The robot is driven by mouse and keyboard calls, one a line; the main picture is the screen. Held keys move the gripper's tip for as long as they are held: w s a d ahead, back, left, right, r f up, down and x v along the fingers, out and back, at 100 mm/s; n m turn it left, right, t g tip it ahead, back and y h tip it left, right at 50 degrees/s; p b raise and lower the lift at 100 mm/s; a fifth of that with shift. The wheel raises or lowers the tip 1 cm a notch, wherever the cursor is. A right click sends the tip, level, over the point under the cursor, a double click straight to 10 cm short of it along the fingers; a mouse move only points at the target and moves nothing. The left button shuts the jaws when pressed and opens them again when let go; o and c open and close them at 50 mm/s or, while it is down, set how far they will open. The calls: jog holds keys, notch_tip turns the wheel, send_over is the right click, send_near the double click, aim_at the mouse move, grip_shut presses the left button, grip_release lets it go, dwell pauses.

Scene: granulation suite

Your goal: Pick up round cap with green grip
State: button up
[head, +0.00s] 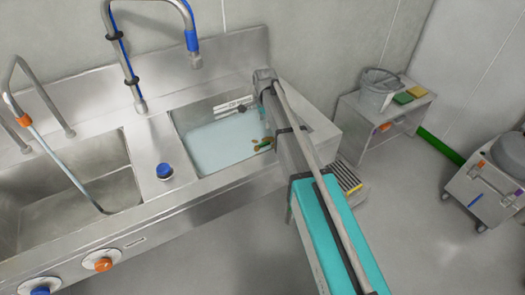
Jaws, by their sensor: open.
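A small green and brown item (264,144) shows at the right end of the right sink basin, close beside my arm. It may be the round cap with the green grip, but it is too small and partly covered to tell. My arm reaches up over the right end of the sink and hides part of that area. I cannot make out my gripper's fingers in the head view.
The right basin (205,140) holds pale liquid; the left basin (100,203) looks empty. A blue knob (165,171) stands between them. A blue-banded faucet (126,62) rises behind. A side table (352,134) carries a bucket (376,97) and sponges.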

aim_at(264, 143)
jog(key=shift+s+a+f, duration=0.1)
notch_tip(264, 143, down, 8)
jog(key=b, duration=0.8)
jog(key=shift+f+b, duration=0.15)
jog(key=shift+b, duration=0.2)
dwell(0.5)
jog(key=shift+w+f+b, duration=0.2)
jog(key=shift+f+b, duration=2.4)
grip_shut()
